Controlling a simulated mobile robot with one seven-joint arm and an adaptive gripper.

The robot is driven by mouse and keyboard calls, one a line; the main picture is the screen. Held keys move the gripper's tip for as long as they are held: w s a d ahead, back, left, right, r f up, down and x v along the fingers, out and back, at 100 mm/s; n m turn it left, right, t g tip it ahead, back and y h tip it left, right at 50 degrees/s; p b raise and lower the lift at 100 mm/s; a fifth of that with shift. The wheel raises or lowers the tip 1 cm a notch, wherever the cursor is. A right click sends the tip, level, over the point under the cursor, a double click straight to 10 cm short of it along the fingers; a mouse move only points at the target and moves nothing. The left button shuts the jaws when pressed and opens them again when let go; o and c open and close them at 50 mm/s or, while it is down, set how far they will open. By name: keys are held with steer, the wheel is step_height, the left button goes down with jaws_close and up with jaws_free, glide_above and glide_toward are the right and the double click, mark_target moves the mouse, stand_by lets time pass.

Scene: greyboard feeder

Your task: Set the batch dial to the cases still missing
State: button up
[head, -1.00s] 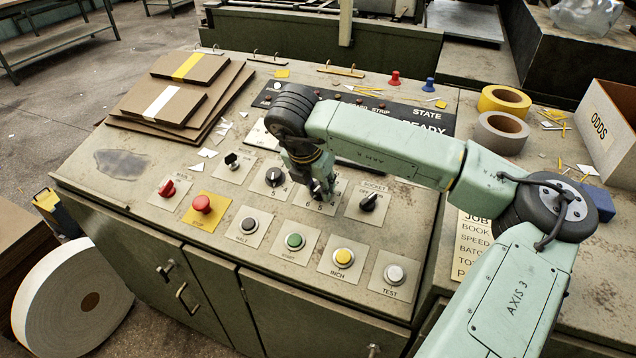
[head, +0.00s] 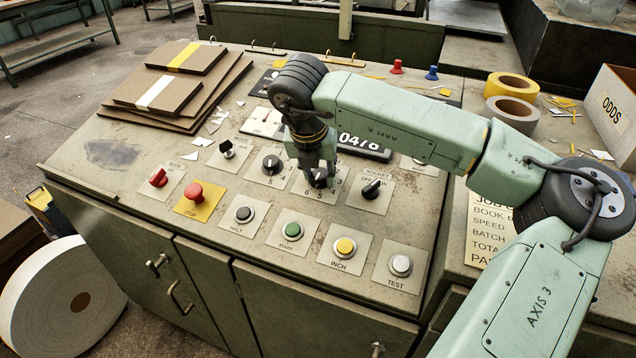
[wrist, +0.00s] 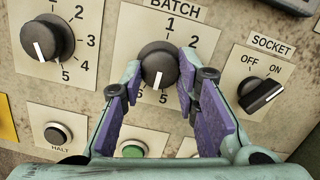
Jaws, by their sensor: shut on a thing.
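The batch dial (wrist: 158,62) is a round black knob with a white pointer line on a pale plate marked BATCH. In the wrist view its line points down, close to the 5 and beside the 6. My gripper (wrist: 160,92) is shut on it, with a purple-padded finger on each side. In the head view my gripper (head: 318,168) covers much of the dial (head: 317,180). A job card (head: 488,232) on the right lists BOOK, SPEED, BATCH and TOTAL; my arm hides its figures. A counter (head: 362,146) behind my arm shows digits, partly covered.
Another numbered dial (wrist: 42,40) is left of the batch dial, and the socket switch (wrist: 262,93) is right. Push buttons, including green start (head: 292,230) and yellow inch (head: 344,246), line the front. A red stop button (head: 194,192) is at left. Tape rolls (head: 512,88) stand at right.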

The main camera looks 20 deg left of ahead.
steer(key=n+b, duration=0.2)
steer(key=shift+f+n+b, duration=0.25)
steer(key=shift+n+b, duration=0.1)
steer(key=shift+n, duration=0.05)
steer(key=n+b, duration=0.2)
steer(key=n, duration=0.1)
steer(key=shift+d+r+n+y, duration=0.1)
steer(key=shift+r+n+y, duration=0.05)
steer(key=shift+n+y, duration=0.25)
steer(key=n, duration=0.3)
steer(key=n+g, duration=0.1)
steer(key=n, duration=0.2)
steer(key=shift+w+r+y+b, duration=0.2)
steer(key=shift+y+b, duration=0.1)
steer(key=n, duration=0.4)
steer(key=shift+g+p, duration=0.3)
steer(key=shift+p, duration=0.1)
steer(key=n+p, duration=0.1)
steer(key=n, duration=0.2)
steer(key=shift+w+r+n+g, duration=0.1)
steer(key=shift+n+g, duration=0.2)
steer(key=n+p, duration=0.1)
steer(key=n, duration=0.3)
steer(key=shift+w+g+p, duration=0.1)
steer(key=shift+g+p, duration=0.2)
steer(key=shift+p, duration=0.1)
steer(key=shift+n+h+p, duration=0.4)
steer(key=shift+n+p, duration=0.1)
steer(key=shift+n, duration=1.3)
